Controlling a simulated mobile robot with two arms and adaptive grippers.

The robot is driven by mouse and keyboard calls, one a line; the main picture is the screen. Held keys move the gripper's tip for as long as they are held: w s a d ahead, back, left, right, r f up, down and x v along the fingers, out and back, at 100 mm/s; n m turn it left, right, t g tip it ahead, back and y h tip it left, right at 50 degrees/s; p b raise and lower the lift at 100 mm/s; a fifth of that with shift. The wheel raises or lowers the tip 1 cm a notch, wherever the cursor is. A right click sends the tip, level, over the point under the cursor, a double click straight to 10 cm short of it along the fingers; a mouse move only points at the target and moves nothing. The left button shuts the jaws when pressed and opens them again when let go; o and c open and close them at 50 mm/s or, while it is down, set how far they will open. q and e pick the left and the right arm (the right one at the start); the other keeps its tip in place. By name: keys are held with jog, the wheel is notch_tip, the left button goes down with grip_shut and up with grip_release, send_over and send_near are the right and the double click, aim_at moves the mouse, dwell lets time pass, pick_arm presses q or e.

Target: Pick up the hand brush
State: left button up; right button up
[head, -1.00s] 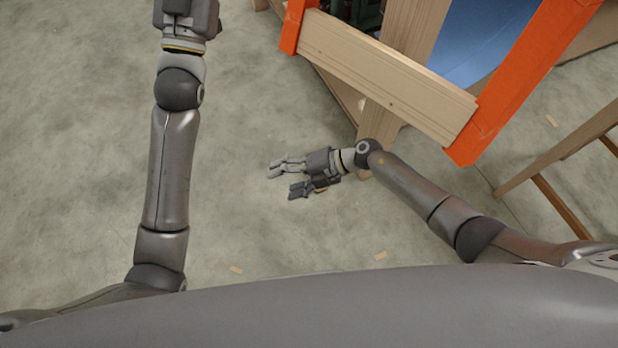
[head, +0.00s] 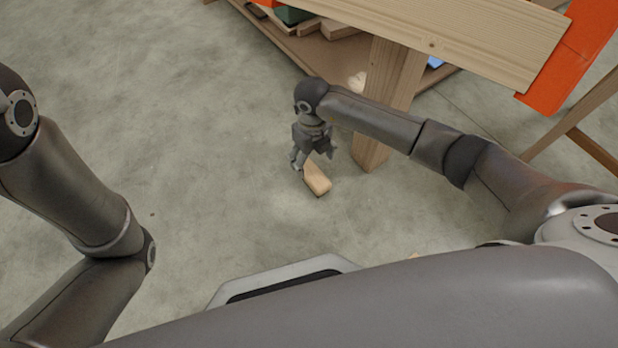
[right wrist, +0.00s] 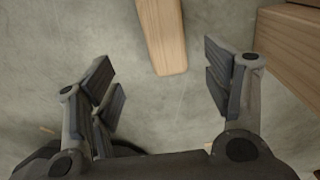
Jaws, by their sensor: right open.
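The hand brush shows as a light wooden piece (head: 318,180) on the concrete floor, under my right gripper in the head view. Its upper part is hidden behind the gripper there. In the right wrist view its wooden handle (right wrist: 162,35) comes in from the top edge and ends between the fingers; bristles do not show. My right gripper (head: 312,161) points down, open and empty. In the right wrist view its fingers (right wrist: 158,72) stand wide apart, one on each side of the handle's line, not touching it. My left gripper is outside the views.
A wooden workbench leg (head: 385,105) stands close to the right of my right gripper. A beam (head: 450,40) with an orange end (head: 572,55) runs above it. A low shelf (head: 310,50) holds wood pieces. The floor to the left is clear.

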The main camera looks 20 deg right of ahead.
aim_at(313, 173)
notch_tip(313, 173, down, 6)
jog(key=b, duration=0.3)
jog(key=shift+r+b, duration=0.2)
jog(key=shift+b, duration=0.1)
jog(key=f+b, duration=0.1)
jog(key=b, duration=0.1)
jog(key=f+b, duration=0.1)
jog(key=f, duration=0.1)
jog(key=f+b, duration=0.2)
jog(key=shift+w+d+b, duration=0.3)
jog(key=c, duration=1.3)
jog(key=shift+r, duration=0.1)
